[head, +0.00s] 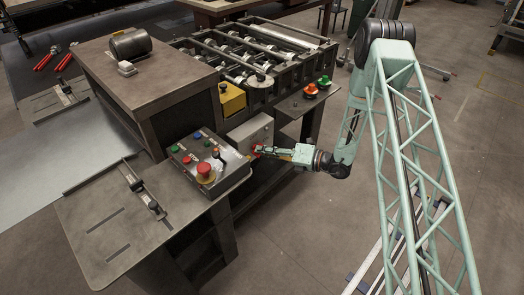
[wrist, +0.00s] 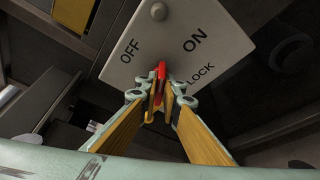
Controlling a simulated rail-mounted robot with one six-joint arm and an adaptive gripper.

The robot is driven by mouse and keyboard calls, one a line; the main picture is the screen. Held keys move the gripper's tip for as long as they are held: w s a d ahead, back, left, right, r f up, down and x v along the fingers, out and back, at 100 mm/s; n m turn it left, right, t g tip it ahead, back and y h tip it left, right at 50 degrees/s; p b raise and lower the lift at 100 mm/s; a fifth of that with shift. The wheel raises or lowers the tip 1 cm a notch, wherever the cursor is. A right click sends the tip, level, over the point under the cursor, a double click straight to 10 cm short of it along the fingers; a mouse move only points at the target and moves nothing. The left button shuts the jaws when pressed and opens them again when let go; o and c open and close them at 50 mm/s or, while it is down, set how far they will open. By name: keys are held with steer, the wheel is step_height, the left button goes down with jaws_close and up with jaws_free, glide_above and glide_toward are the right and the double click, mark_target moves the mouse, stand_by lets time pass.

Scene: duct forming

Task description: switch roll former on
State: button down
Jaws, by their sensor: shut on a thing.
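The roll former (head: 255,62) is a dark machine with several rollers in an open frame. On its side is a pale grey switch box (head: 252,132), which fills the top of the wrist view (wrist: 150,55) with the labels OFF, ON and LOCK. A red switch handle (wrist: 161,70) stands out from the box between OFF and LOCK. My gripper (head: 262,151) is at the box, and its fingers are shut on the red handle, as the wrist view shows (wrist: 162,92). The fingers hide the handle's lower part and pivot. I cannot tell which label the handle points to.
A control box (head: 208,165) with a red emergency button and coloured buttons sits left of my gripper on a metal table (head: 105,235). A small shelf (head: 300,103) with green and orange-red buttons juts out above right. The floor at front right is largely open.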

steer(key=m+y, duration=0.2)
steer(key=m, duration=0.3)
steer(key=shift+f, duration=0.15)
stand_by(0.4)
steer(key=c, duration=2.8)
jaws_free()
steer(key=shift+d, duration=0.1)
steer(key=shift+v, duration=5.9)
steer(key=shift+f, duration=0.15)
